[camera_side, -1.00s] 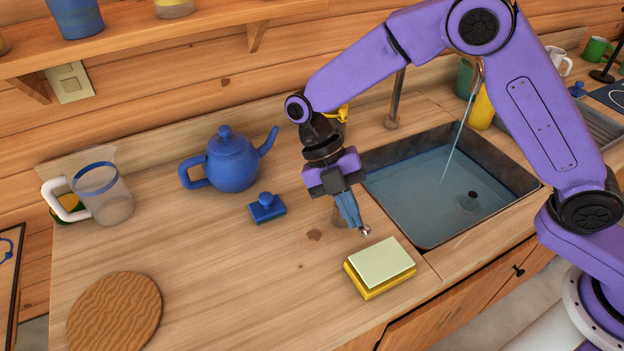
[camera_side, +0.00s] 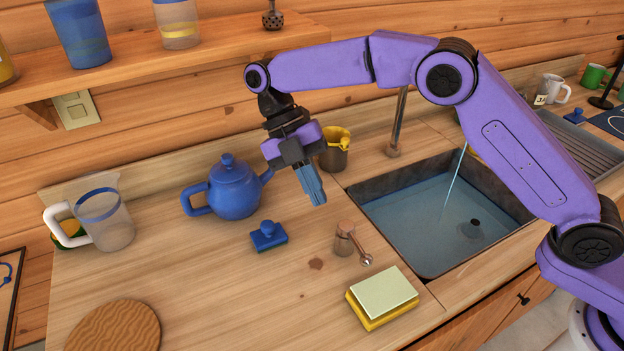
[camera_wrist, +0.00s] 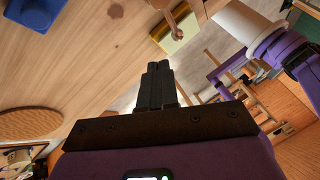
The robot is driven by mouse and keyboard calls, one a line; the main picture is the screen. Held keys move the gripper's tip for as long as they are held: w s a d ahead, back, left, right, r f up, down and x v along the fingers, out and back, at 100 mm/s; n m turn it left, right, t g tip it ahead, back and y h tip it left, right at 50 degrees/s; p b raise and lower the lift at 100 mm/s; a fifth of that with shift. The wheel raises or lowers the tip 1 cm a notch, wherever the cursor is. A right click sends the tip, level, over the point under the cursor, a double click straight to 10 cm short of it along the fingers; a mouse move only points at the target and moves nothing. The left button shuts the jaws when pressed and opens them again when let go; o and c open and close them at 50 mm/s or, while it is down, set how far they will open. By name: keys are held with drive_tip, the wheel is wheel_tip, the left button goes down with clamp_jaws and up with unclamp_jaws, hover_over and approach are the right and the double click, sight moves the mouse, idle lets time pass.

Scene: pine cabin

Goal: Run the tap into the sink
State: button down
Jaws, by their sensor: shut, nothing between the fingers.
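The metal tap column (camera_side: 397,120) stands behind the sink (camera_side: 400,252); its upper part is hidden behind my arm. A thin stream of water (camera_side: 455,180) falls into the sink, which holds bluish water around a dark drain piece (camera_side: 474,228). A short round post (camera_side: 344,240) with a ball-ended lever (camera_side: 362,250) stands on the counter left of the sink. The lever also shows in the wrist view (camera_wrist: 174,22). My gripper (camera_side: 318,202) is shut and empty above the counter, up and left of the lever, apart from it; its fingers show in the wrist view (camera_wrist: 158,68).
A yellow sponge (camera_side: 383,298) lies in front of the lever. A blue stamp-like block (camera_side: 268,236), blue teapot (camera_side: 234,190) and clear jug (camera_side: 105,220) stand left. A dark cup with yellow (camera_side: 335,152) is behind my gripper.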

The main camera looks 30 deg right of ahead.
drive_tip(key=r, duration=0.1)
drive_tip(key=m+t+h, duration=0.4)
drive_tip(key=m+t, duration=0.4)
drive_tip(key=m, duration=1.4)
approach(355, 242)
drive_tip(key=s+a+r, duration=0.3)
drive_tip(key=s+a, duration=0.1)
drive_tip(key=a, duration=0.1)
drive_tip(key=s+a+m+t+y, duration=0.1)
drive_tip(key=s+m+t, duration=0.25)
drive_tip(key=m, duration=0.55)
drive_tip(key=shift+w+d+f, duration=0.55)
drive_tip(key=shift+d+f, duration=0.7)
drive_tip(key=shift+f, duration=0.3)
drive_tip(key=shift+w+d+f, duration=0.5)
drive_tip(key=shift+d+f, duration=0.75)
drive_tip(key=shift+f, duration=0.3)
drive_tip(key=shift+w+d+f, duration=0.55)
drive_tip(key=shift+d+f, duration=0.7)
drive_tip(key=shift+f, duration=0.3)
